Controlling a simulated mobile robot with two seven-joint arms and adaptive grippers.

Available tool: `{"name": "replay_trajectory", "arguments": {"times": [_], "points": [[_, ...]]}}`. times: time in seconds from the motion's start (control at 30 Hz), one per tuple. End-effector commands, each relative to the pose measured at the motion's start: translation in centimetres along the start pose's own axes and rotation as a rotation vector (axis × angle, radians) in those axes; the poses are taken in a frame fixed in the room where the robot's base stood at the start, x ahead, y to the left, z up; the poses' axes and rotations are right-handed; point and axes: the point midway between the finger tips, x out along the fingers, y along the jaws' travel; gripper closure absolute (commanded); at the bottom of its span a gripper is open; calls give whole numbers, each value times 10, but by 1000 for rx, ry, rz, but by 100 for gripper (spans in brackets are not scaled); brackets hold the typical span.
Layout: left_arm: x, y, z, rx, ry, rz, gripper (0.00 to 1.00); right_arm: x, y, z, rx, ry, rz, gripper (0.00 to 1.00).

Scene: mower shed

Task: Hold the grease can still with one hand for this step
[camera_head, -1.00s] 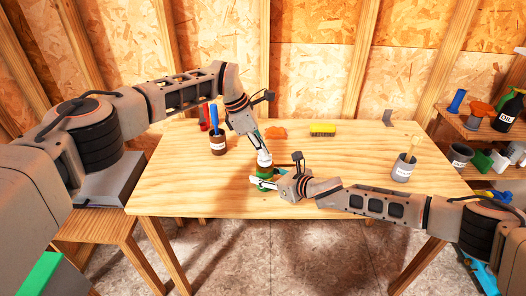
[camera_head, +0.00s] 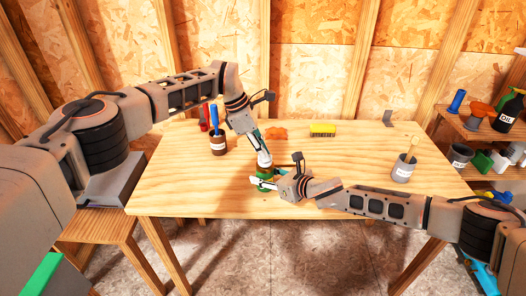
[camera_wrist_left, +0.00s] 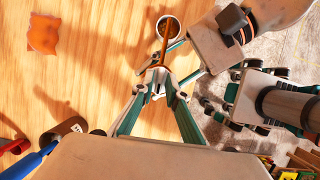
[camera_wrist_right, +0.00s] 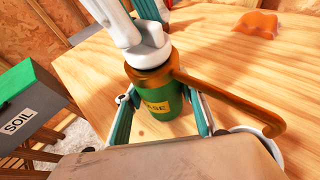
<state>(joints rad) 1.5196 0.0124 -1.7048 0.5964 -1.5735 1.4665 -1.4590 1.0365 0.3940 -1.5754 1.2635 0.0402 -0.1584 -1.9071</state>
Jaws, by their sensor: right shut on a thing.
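The grease can (camera_wrist_right: 160,112) is green with a yellow label, a copper-coloured top and a long bent copper spout (camera_wrist_right: 228,92). It stands upright on the table near its front edge; the head view shows part of it (camera_head: 264,172). My right gripper (camera_head: 262,182) is shut around the can's green body, with a finger on each side in the right wrist view. My left gripper (camera_wrist_left: 158,88) comes down from above with its fingertips together at the can's white top (camera_wrist_right: 150,50). Whether they touch it is unclear. The grippers hide part of the can.
An orange cloth-like piece (camera_head: 275,133) and a yellow block (camera_head: 322,130) lie behind. A grey pot with a brush (camera_head: 402,172) stands right.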

Motion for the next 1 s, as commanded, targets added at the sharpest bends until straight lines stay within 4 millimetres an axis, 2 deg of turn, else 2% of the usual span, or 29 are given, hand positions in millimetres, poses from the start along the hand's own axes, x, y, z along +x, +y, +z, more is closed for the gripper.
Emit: {"name": "replay_trajectory", "arguments": {"times": [0.17, 0.5, 0.7, 1.0], "points": [[-13, 1, -1, 1, 0, 2, 86, 0, 0, -1, 0, 1, -1, 86], [-80, 1, 0, 0, 0, 3, 86, 0, 0, 0, -1, 1, -1, 86], [-109, 0, 0, 1, 0, 2, 86, 0, 0, 0, 0, 0, 0, 86], [-121, 0, 0, 0, 0, 0, 86, 0, 0, 0, -1, 0, 0, 86]]}}
